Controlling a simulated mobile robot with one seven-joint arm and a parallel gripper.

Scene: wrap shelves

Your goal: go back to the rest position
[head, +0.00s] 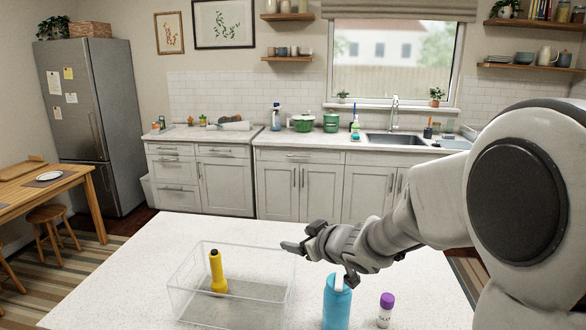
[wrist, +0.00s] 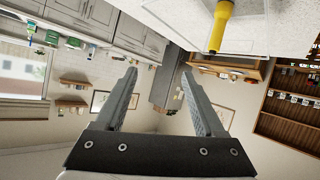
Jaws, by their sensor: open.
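My gripper (head: 288,246) is open and empty. In the head view it is raised above the island counter, just beyond the right side of a clear plastic bin. In the wrist view its two fingers (wrist: 160,85) stand apart with nothing between them. My arm reaches in from the right of the head view.
The clear bin (head: 180,297) holds a yellow flashlight (head: 217,272), also seen in the wrist view (wrist: 220,28). A blue bottle (head: 336,302) and a purple-capped white bottle (head: 385,310) stand on the counter (head: 125,265) below my arm. The counter left of the bin is clear.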

